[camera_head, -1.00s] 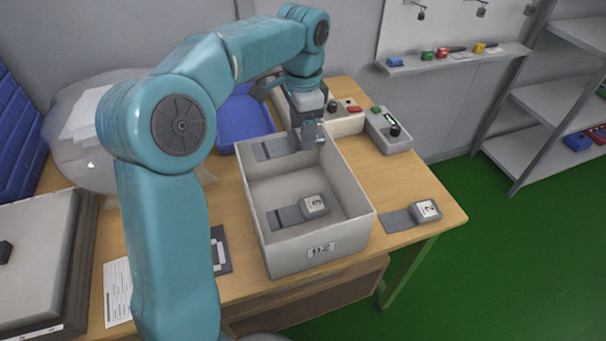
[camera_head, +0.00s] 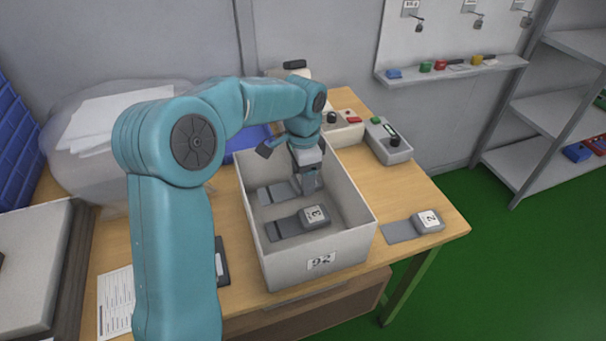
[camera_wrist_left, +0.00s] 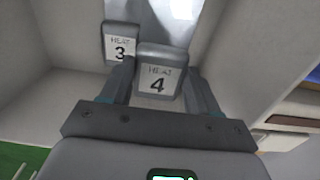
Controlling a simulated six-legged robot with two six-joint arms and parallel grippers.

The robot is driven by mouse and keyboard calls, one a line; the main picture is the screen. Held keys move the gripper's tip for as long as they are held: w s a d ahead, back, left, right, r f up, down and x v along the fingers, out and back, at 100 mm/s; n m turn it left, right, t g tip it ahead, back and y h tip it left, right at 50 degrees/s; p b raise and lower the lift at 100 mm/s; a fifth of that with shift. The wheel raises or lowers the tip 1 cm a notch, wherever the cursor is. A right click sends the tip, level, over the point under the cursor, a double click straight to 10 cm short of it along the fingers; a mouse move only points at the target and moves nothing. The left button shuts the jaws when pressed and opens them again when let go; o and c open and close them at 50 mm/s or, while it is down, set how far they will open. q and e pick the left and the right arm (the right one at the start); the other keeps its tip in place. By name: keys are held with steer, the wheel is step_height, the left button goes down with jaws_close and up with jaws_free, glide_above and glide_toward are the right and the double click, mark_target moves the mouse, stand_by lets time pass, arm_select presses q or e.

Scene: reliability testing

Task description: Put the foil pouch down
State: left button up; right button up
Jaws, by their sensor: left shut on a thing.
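The foil pouch is a flat grey strip (camera_head: 280,192) with a thick end block labelled "HEAT 4" (camera_wrist_left: 160,80) in the left wrist view. My left gripper (camera_head: 310,186) is inside the grey-white bin (camera_head: 318,262), shut on the block, with a finger on each side of it. The pouch lies level, low in the back half of the bin. I cannot tell whether it touches the floor. A similar pouch labelled "3" (camera_head: 300,222) lies on the bin floor in front of it; its label (camera_wrist_left: 118,47) shows beside the held one in the left wrist view.
A third pouch labelled "2" (camera_head: 415,225) lies on the wooden table (camera_head: 400,195) right of the bin. A grey box with buttons (camera_head: 388,142) and a pale control box (camera_head: 342,132) stand behind. The bin walls rise around my gripper.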

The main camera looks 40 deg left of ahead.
arm_select(q)
steer(key=shift+f, duration=0.6)
steer(key=o, duration=1)
steer(key=shift+o, duration=0.2)
step_height(320, 180, up, 13)
steer(key=p, duration=0.2)
steer(key=shift+r, duration=0.15)
steer(key=shift+s+d, duration=0.1)
